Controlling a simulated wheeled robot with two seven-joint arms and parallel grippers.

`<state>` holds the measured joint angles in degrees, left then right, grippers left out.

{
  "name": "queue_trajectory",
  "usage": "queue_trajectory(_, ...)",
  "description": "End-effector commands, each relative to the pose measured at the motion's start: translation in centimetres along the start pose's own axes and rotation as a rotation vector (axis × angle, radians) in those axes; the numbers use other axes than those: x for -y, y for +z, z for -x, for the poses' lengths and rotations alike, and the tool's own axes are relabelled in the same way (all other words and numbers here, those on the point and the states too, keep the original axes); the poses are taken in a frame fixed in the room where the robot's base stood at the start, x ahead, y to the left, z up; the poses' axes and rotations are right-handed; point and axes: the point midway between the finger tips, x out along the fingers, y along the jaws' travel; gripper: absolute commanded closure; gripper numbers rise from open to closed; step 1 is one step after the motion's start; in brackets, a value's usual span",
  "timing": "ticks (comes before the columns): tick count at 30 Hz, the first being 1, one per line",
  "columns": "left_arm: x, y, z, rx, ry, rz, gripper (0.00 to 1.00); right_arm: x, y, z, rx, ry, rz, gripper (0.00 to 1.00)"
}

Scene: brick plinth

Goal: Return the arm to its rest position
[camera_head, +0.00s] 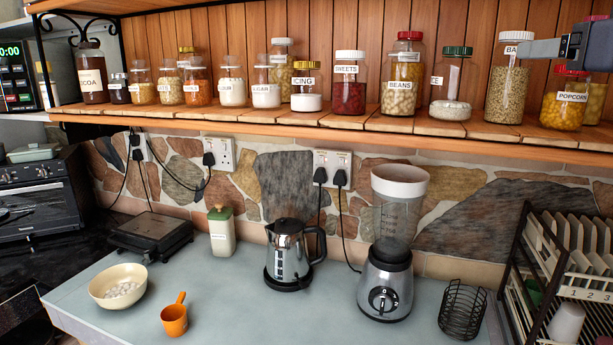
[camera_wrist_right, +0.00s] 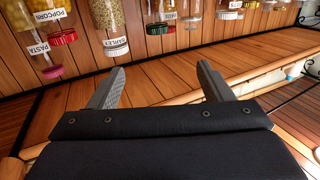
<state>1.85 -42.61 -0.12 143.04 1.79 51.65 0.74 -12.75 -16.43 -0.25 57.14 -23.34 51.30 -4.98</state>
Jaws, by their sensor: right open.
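My right gripper (camera_head: 527,49) reaches in from the right edge in the head view, at the level of the jars on the wooden shelf. In the right wrist view its two fingers (camera_wrist_right: 160,84) stand wide apart with nothing between them. The barley jar (camera_head: 507,85) stands close to the fingers in the head view, and its lid is partly hidden by them. I cannot tell whether they touch. The popcorn jar (camera_head: 565,103) stands below the gripper's body. My left gripper is out of view.
The wooden shelf (camera_head: 410,126) carries a row of labelled jars, including the beans jar (camera_head: 402,80). Below it, the counter (camera_head: 235,290) holds a kettle (camera_head: 290,255), a blender (camera_head: 388,280), a bowl (camera_head: 103,287) and an orange cup (camera_head: 174,320). A dish rack (camera_head: 540,235) stands at right.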

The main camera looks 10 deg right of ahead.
Motion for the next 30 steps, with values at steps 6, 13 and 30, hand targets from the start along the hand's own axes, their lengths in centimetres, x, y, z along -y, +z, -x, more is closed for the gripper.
queue_trajectory(6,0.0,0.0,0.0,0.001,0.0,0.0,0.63,1.0,2.6,-0.6,0.058,-0.024,-0.003,0.27)
queue_trajectory(13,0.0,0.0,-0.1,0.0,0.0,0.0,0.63,2.6,7.1,-1.1,0.153,-0.061,-0.012,0.27)
queue_trajectory(30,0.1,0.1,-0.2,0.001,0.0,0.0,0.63,11.1,34.4,3.7,0.691,-0.208,-0.154,0.27)
